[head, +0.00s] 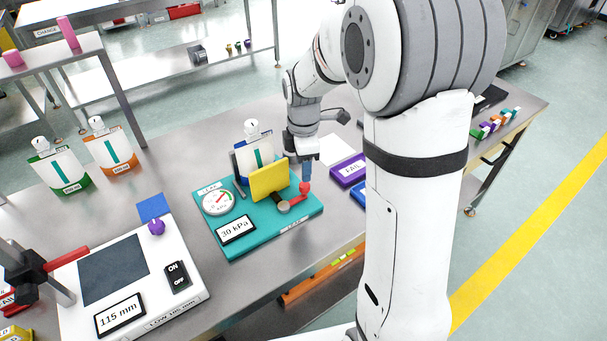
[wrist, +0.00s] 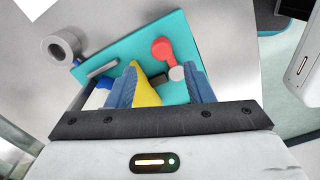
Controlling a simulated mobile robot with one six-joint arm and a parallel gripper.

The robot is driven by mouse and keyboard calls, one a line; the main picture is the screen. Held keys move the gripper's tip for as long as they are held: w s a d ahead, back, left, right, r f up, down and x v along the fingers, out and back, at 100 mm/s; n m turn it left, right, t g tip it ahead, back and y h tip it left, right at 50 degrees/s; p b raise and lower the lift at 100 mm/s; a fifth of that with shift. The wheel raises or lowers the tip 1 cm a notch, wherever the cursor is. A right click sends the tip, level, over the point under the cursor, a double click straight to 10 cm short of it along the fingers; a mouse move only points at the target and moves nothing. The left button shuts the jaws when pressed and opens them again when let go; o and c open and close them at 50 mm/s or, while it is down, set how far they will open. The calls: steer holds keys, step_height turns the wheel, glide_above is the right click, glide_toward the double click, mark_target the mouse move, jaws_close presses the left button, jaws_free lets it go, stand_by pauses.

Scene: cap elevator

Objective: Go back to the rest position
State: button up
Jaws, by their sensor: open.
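My gripper (head: 306,172) is over the right part of the teal test board (head: 262,232), near a red-knobbed valve (head: 304,188). In the wrist view my gripper (wrist: 162,82) shows its two blue fingers spread apart with nothing held between them. A yellow plate (wrist: 146,88) and the red valve handle (wrist: 164,50) show beyond and between the fingers. In the head view the yellow plate (head: 268,180) stands upright on the board, in front of a white pouch (head: 258,150) with a blue edge. Whether a finger touches anything cannot be told.
The board carries a round gauge (head: 218,200) and a 30 kPa display (head: 236,230). A white device (head: 190,300) reading 115 mm is at front left. Two pouches (head: 112,152) stand behind it. A purple FAIL bin (head: 349,170) lies right of the board. My arm hides part of the bench.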

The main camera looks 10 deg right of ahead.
steer(key=shift+r, duration=0.85)
steer(key=shift+s+r, duration=0.2)
steer(key=s+d+r+m+t, duration=0.1)
steer(key=s+r+m, duration=0.2)
steer(key=s+m, duration=0.6)
steer(key=s+d+r+m+t, duration=0.1)
steer(key=s+d+r+m, duration=0.1)
steer(key=s+m, duration=0.7)
steer(key=shift+s+r+t, duration=0.3)
steer(key=shift+s+r, duration=0.15)
steer(key=shift+s, duration=0.5)
